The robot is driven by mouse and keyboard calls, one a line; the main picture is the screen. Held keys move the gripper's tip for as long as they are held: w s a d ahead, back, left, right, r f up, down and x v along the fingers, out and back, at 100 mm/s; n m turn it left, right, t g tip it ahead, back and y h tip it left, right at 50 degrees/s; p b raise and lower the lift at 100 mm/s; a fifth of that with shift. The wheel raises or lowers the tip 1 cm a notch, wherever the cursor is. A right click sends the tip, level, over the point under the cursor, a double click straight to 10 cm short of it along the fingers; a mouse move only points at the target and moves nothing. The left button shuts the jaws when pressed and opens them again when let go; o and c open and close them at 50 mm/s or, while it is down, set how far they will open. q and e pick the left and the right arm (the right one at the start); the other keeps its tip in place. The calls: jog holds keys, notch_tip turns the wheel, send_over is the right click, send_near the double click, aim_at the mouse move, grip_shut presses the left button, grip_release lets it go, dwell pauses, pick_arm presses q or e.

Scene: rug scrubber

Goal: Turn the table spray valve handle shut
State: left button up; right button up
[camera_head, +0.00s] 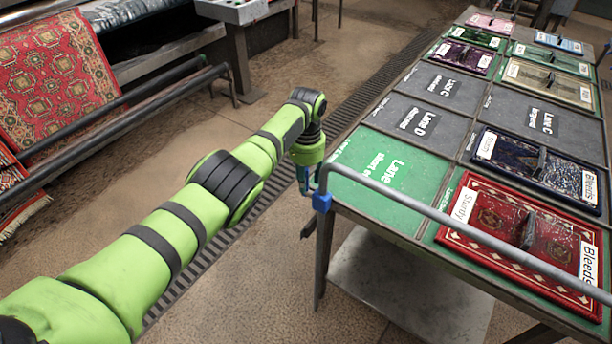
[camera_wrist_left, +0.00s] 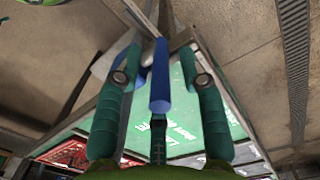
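The blue valve handle (camera_wrist_left: 160,85) shows in the left wrist view as a blue bar between the two fingers of my left gripper (camera_wrist_left: 161,78). The fingers are spread, with a gap to the bar on each side. In the head view, a blue valve part (camera_head: 322,202) sits at the near left corner of the table, at the end of a grey pipe (camera_head: 400,197). My left gripper (camera_head: 308,179) points down just beside that corner, partly hidden by its own wrist. My right gripper is in neither view.
The table (camera_head: 420,243) carries labelled lanes with several small rug samples, including a red one (camera_head: 500,225) at the near end. A floor grate (camera_head: 345,118) runs beside the table. Rugs hang on a rack (camera_head: 55,70) at left.

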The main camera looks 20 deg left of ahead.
pick_arm(q)
jog(key=shift+r, duration=0.1)
jog(key=shift+w+r, duration=0.1)
jog(key=shift+r, duration=0.2)
notch_tip(320, 180, up, 11)
jog(key=shift+r, duration=0.15)
dwell(0.5)
